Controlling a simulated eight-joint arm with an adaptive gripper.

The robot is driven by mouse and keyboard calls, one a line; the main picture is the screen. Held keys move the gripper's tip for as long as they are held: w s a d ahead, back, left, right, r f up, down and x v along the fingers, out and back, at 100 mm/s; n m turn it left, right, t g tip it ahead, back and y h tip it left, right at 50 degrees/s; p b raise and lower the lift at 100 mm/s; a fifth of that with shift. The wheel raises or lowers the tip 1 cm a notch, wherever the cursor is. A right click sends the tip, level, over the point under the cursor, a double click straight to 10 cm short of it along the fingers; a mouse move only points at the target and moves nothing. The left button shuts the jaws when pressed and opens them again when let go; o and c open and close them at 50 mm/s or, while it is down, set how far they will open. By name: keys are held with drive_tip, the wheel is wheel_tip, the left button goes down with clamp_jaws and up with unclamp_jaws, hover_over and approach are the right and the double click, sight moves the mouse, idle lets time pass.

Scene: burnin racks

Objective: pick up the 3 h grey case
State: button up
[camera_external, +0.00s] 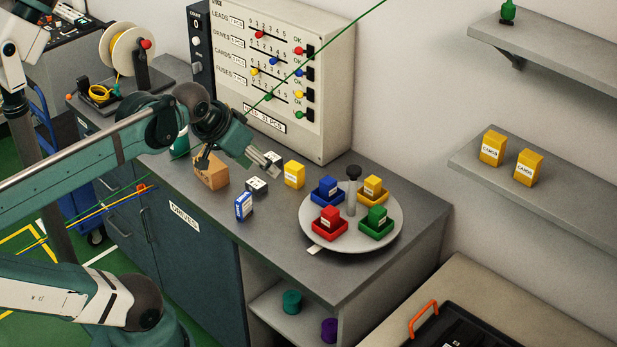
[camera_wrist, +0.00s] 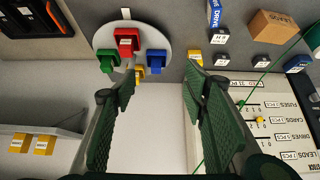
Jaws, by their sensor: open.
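Two small dark grey cases with white label faces lie on the bench: a nearer case (camera_external: 257,187) and a farther case (camera_external: 274,157). In the wrist view one case (camera_wrist: 220,36) sits beside the other case (camera_wrist: 221,60), right of the gripper. Their print is too small to tell which is the 3 h one. My gripper (camera_external: 262,163) is open and empty above the bench, its tips seen close to the cases.
A yellow box (camera_external: 294,174), a blue-white box (camera_external: 243,206) and a brown carton (camera_external: 211,173) stand around the cases. A round turntable (camera_external: 312,212) with coloured trays and an upright knob is to the right. The label panel (camera_external: 335,100) rises behind.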

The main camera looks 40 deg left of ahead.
wheel_tip(320, 180, up, 14)
drive_tip(key=w+a+r+n+g+p, duration=0.2)
drive_tip(key=w+a+r+n+p, duration=0.25)
drive_tip(key=w+p, duration=0.35)
drive_tip(key=n+g+p, duration=0.5)
drive_tip(key=n+p, duration=0.8)
drive_tip(key=p, duration=0.1)
hover_over(271, 157)
wheel_tip(271, 157, down, 34)
drive_tip(key=shift+f, duration=0.55)
drive_tip(key=shift+f, duration=0.1)
drive_tip(key=shift+f, duration=1.2)
drive_tip(key=shift+f, duration=0.15)
